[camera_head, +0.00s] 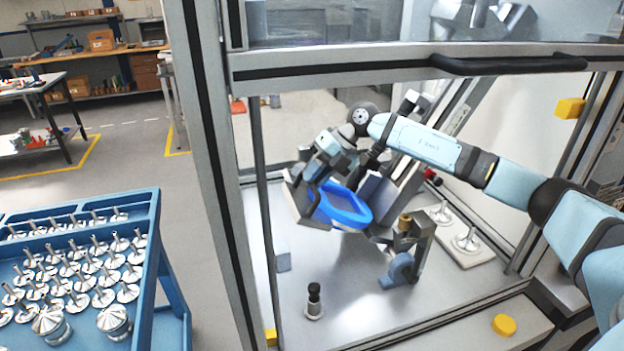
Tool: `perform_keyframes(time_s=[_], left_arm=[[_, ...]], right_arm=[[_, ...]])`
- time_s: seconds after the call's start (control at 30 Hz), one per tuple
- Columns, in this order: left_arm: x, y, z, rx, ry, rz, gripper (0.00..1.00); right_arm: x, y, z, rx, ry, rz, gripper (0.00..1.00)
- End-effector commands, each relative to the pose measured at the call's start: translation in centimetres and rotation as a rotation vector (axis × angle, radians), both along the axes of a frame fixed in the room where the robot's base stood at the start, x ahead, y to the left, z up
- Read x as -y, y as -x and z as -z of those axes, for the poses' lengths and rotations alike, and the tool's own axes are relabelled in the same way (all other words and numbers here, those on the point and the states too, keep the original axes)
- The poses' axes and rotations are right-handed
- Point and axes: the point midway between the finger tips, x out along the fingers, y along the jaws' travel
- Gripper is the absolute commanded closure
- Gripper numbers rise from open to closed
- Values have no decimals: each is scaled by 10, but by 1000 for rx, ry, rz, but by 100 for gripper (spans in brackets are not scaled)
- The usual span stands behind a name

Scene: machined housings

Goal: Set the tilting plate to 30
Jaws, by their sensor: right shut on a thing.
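A blue oval part with a raised rim (345,208), which looks like the tilting plate, sits tilted inside the framed enclosure. My right arm reaches in from the right, and my right gripper (313,176) is at the upper left of the blue part. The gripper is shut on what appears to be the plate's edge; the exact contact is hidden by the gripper. The plate's angle scale is not readable here. My left gripper is not in view.
A grey fixture with a blue round part (403,268) and a small black-topped post (314,301) stand on the enclosure floor. Two metal parts sit on a pale block (470,257) at right. A blue cart (150,215) holds several metal parts at left. Enclosure posts flank the opening.

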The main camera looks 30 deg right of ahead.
Motion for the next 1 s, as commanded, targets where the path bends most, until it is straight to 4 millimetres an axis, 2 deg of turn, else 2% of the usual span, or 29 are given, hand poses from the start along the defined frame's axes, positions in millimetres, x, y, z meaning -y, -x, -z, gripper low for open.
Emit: perform_keyframes(time_s=[0.03,0.23,0.27,0.37,0.73,0.87,1.0], left_arm=[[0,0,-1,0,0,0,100],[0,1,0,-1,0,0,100],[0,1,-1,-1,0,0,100],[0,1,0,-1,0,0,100],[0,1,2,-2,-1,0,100],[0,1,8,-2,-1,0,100],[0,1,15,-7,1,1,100]], right_arm=[[2,-2,-5,7,-1,5,100],[3,-2,-6,9,-1,7,100],[3,-2,-6,9,-1,7,83],[3,-2,-6,9,-1,6,60],[5,0,-7,5,0,5,60],[17,3,-19,6,1,5,60],[38,8,-42,8,0,7,60]])
